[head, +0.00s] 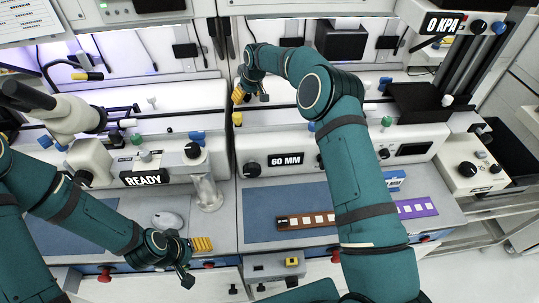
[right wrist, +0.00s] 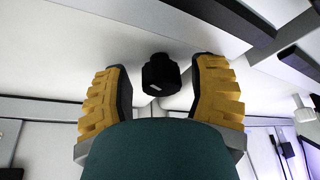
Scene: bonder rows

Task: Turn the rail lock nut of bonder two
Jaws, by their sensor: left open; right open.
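My right gripper (head: 243,92) is over the left end of the machine with the "60 MM" display (head: 286,160). In the right wrist view its yellow-padded fingers (right wrist: 162,98) are open, one on each side of a black knob-like part (right wrist: 160,75) on a pale surface. Gaps show between the part and both fingers. I cannot tell whether this part is the rail lock nut. My left gripper (head: 196,250) is open and empty over the front of the left bench, beside a computer mouse (head: 167,220).
Left of it stands a machine with a "READY" display (head: 146,178) and a microscope (head: 70,115). A blue mat (head: 262,213) holds a brown strip (head: 291,221); a purple strip (head: 420,208) lies right of my arm. A "0 KPA" unit (head: 444,24) stands at upper right.

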